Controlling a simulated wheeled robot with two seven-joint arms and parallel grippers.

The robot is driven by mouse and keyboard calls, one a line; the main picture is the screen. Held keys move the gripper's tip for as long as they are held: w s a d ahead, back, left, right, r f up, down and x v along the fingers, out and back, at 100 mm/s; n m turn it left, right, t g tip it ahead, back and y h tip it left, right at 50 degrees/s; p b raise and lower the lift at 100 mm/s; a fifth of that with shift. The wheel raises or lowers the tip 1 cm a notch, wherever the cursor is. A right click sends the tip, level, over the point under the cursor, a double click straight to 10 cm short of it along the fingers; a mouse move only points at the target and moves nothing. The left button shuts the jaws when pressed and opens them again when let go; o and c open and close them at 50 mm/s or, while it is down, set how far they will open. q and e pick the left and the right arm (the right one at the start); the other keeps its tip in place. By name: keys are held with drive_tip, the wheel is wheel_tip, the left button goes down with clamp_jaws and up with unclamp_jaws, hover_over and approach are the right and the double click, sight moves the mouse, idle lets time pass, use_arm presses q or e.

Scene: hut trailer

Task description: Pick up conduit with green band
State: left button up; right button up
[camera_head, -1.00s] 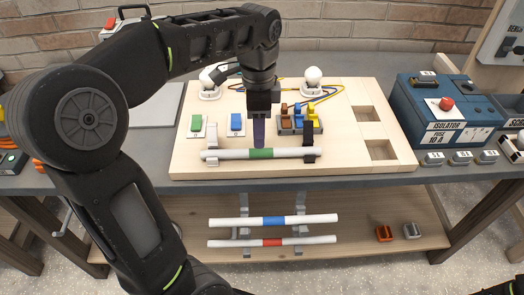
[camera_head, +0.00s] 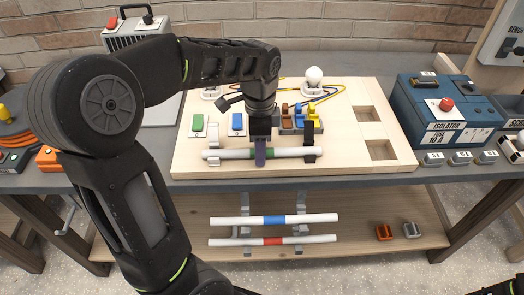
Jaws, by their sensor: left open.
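The conduit with the green band (camera_head: 291,152) is a white tube lying level across two clips near the front of the wooden board (camera_head: 350,95).
Green (camera_head: 198,124) and blue (camera_head: 236,122) switches, coloured connectors (camera_head: 314,120) and a white bulb (camera_head: 313,76) stand behind the tube. Conduits with a blue band (camera_head: 274,220) and a red band (camera_head: 272,241) rest on the lower shelf. A blue isolator box (camera_head: 440,110) is at right.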

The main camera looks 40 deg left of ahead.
idle(0.5)
use_arm(q)
clamp_jaws()
idle(0.5)
